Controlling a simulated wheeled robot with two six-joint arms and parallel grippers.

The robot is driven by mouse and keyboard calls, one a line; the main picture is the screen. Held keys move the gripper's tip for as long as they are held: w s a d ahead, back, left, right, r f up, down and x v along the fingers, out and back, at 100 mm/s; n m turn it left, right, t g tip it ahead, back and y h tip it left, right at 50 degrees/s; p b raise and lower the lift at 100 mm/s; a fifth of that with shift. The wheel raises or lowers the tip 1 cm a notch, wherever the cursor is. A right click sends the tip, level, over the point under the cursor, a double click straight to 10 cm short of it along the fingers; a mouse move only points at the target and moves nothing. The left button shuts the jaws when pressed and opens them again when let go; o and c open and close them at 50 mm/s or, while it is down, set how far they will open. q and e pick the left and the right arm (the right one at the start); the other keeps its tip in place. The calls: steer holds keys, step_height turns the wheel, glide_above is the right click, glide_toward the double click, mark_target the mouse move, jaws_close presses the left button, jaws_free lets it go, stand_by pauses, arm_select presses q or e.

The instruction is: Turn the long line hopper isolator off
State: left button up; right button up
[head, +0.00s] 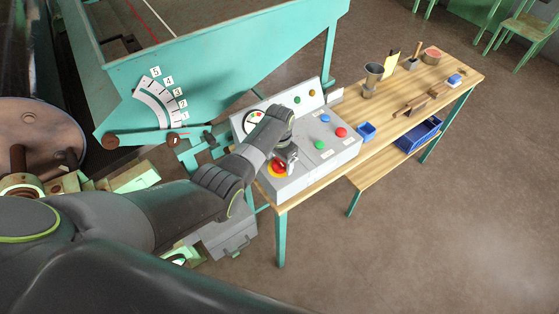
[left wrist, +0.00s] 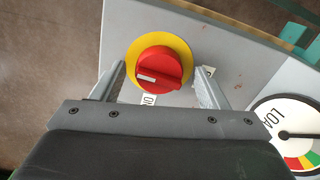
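The isolator is a red rotary knob (left wrist: 160,67) on a yellow round plate (left wrist: 144,22), set in a grey control panel. A white mark on the knob points left in the left wrist view. It also shows at the near left corner of the panel in the head view, as a red knob on yellow (head: 274,171), partly covered by my gripper. My left gripper (left wrist: 162,76) is open, one finger on each side of the knob, with visible gaps. Small labels beside the plate are partly hidden by the gripper. My right gripper is not in view.
The panel (head: 315,168) carries a dial (head: 254,119), a red button (head: 341,132), a green button (head: 320,145) and a blue button (head: 326,118). It stands on a wooden bench (head: 385,128) with a blue box (head: 366,132) and a metal cup (head: 372,76). A teal hopper (head: 220,60) stands behind.

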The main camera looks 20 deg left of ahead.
mark_target(279, 162)
arm_select(q)
steer(key=shift+r, duration=0.1)
steer(key=shift+r, duration=0.6)
step_height(279, 162, up, 16)
steer(key=shift+b, duration=0.4)
